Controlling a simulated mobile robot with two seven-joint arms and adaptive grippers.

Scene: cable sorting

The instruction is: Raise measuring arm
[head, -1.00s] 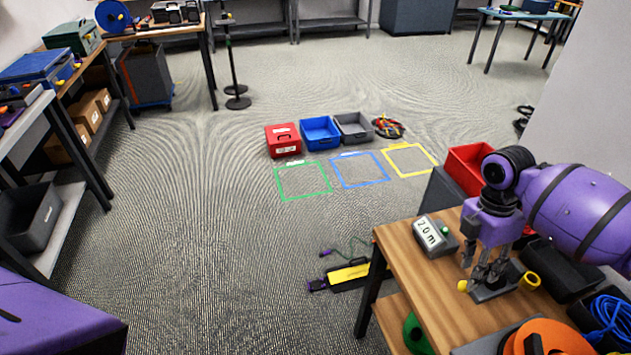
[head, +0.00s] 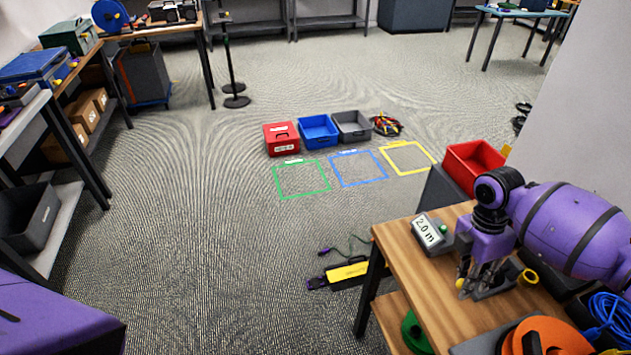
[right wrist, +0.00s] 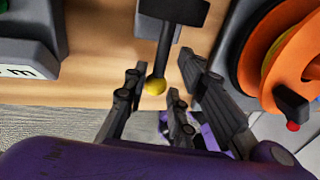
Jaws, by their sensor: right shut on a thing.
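The measuring arm (right wrist: 163,50) is a dark bar with a yellow ball knob (right wrist: 155,86) at its end, seen in the right wrist view. My right gripper (right wrist: 152,102) has its fingers on both sides of the knob end and is shut on the arm. In the head view my right gripper (head: 478,278) points down over the wooden bench and partly hides the measuring device. A grey display box (head: 431,232) reading "2.0 m" stands left of the gripper. My left gripper is out of view.
An orange cable reel (head: 540,338) and a blue cable coil (head: 612,318) are close to the right gripper. A yellow ring-shaped part (head: 528,278) is just right of it. A red bin (head: 474,168) stands behind the bench.

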